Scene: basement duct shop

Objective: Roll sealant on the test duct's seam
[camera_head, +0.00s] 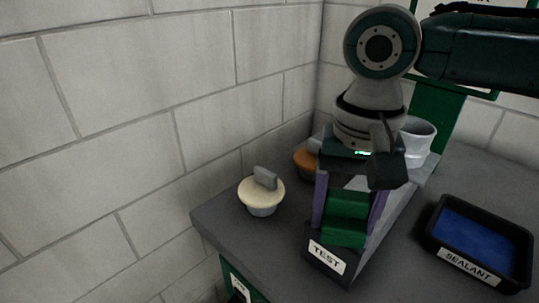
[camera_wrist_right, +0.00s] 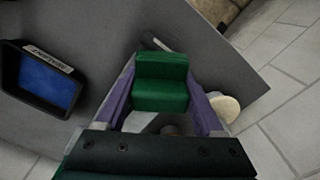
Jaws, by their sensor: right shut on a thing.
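My right gripper (camera_head: 346,214) comes down from the upper right, its purple fingers on either side of a green stepped block (camera_head: 347,204). The wrist view also shows the green block (camera_wrist_right: 161,82) between the finger ends. I cannot tell whether this block belongs to a roller; no roller head shows clearly. Just in front of it and below is a dark piece with a white TEST label (camera_head: 327,257). A light grey surface shows behind the fingers; its seam cannot be made out. A black tray labelled SEALANT (camera_head: 471,266) holds blue material, right of the gripper. My left gripper is out of view.
On the grey bench (camera_head: 285,248) stand a cream-topped pot (camera_head: 262,201) with a grey knob on the left, an orange item (camera_head: 304,160) behind, and a white cup (camera_head: 417,140) at the back right. A block wall (camera_head: 130,110) borders the bench. Bench between TEST piece and tray is clear.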

